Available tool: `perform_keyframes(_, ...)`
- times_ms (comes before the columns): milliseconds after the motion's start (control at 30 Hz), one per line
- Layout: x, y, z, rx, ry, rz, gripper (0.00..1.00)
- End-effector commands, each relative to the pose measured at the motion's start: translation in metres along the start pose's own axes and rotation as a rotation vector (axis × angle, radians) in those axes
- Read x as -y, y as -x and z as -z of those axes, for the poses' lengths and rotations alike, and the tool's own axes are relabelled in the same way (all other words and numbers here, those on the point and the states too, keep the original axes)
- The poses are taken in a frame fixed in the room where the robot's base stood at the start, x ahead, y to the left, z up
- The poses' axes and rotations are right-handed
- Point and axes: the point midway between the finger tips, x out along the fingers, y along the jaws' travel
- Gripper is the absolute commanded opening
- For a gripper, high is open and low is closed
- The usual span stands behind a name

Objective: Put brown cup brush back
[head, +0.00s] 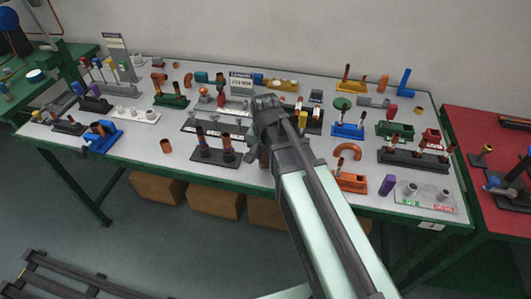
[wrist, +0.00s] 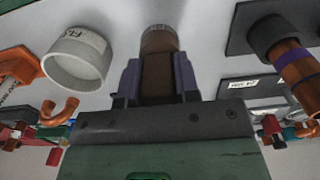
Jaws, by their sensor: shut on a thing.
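My gripper (wrist: 158,85) is shut on the brown cup brush (wrist: 158,55), which sits between the two purple-grey fingers in the wrist view. Its round grey bristle end points away from the gripper. In the head view my gripper (head: 264,150) is over the front middle of the table, and the arm hides most of the brush. A dark holder (head: 213,155) with brown upright pieces stands just left of my gripper. In the wrist view a dark base (wrist: 240,35) with a brown piece (wrist: 292,62) is at the right, apart from the held brush.
The white table (head: 140,151) carries several racks and loose parts. Bare tabletop shows left of the dark holder.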

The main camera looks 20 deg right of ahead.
Motion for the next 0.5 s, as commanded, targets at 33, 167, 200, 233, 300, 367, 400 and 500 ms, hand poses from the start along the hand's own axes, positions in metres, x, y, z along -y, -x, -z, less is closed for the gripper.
perform_keyframes(33, 0.0, -0.003, 0.0, 0.0, 0.0, 0.0, 0.12)
perform_keyframes(167, 0.0, -0.007, 0.0, 0.0, 0.0, 0.0, 0.12)
perform_keyframes(200, 0.0, -0.008, 0.0, 0.0, 0.0, 0.0, 0.12)
perform_keyframes(233, 0.0, -0.009, 0.0, 0.0, 0.0, 0.0, 0.12)
perform_keyframes(300, 0.0, -0.011, 0.0, 0.0, 0.0, 0.0, 0.12)
perform_keyframes(367, 0.0, -0.013, 0.0, 0.0, 0.0, 0.0, 0.12)
perform_keyframes(400, 0.0, -0.014, 0.0, 0.0, 0.0, 0.0, 0.12)
perform_keyframes(500, 0.0, -0.014, 0.0, 0.0, 0.0, 0.0, 0.31)
